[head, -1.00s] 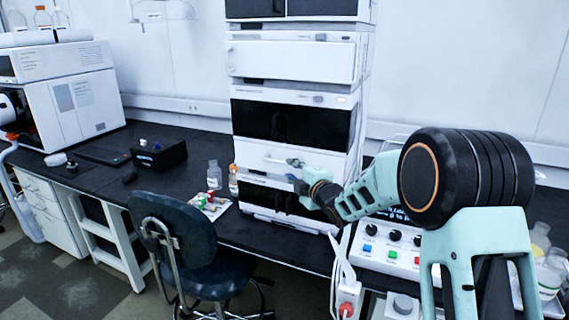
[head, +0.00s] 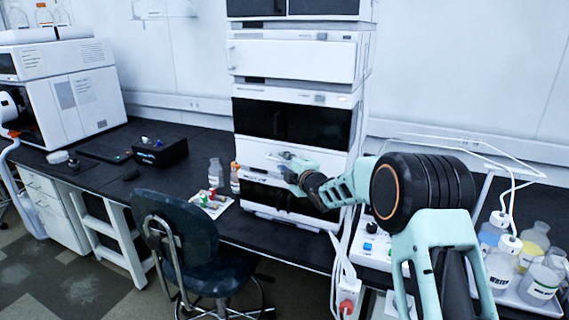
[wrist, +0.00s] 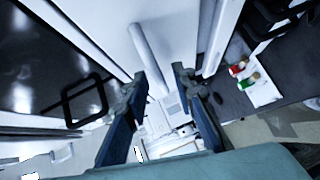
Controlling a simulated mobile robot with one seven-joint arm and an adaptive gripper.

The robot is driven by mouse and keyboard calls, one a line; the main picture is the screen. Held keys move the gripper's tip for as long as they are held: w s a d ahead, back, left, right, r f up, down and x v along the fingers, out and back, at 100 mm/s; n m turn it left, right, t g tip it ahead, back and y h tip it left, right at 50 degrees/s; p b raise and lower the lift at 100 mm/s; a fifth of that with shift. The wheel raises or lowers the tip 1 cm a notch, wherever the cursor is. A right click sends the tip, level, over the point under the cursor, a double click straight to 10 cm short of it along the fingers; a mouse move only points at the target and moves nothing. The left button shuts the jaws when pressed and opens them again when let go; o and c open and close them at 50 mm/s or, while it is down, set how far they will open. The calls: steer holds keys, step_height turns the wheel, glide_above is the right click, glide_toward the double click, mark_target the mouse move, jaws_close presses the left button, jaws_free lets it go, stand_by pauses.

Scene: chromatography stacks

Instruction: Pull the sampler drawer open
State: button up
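The sampler drawer (head: 258,150) is a white front panel in the tall instrument stack, between two dark-windowed sections. It appears closed, flush with the stack. My gripper (head: 281,164) is at the right part of this panel and covers some of it. In the wrist view, the two dark fingers of my gripper (wrist: 160,80) are apart. A pale bar handle (wrist: 149,52) runs lengthwise on the white front, with its near end between or just beyond the fingertips. I cannot tell whether the fingers touch it.
A dark office chair (head: 180,235) stands in front of the bench, left of the stack. Small bottles (head: 216,173) and a sheet with vials (head: 210,203) lie left of the stack. Solvent bottles (head: 503,262) stand at the right. White cables (head: 343,262) hang below my arm.

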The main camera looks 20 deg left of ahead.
jaws_close()
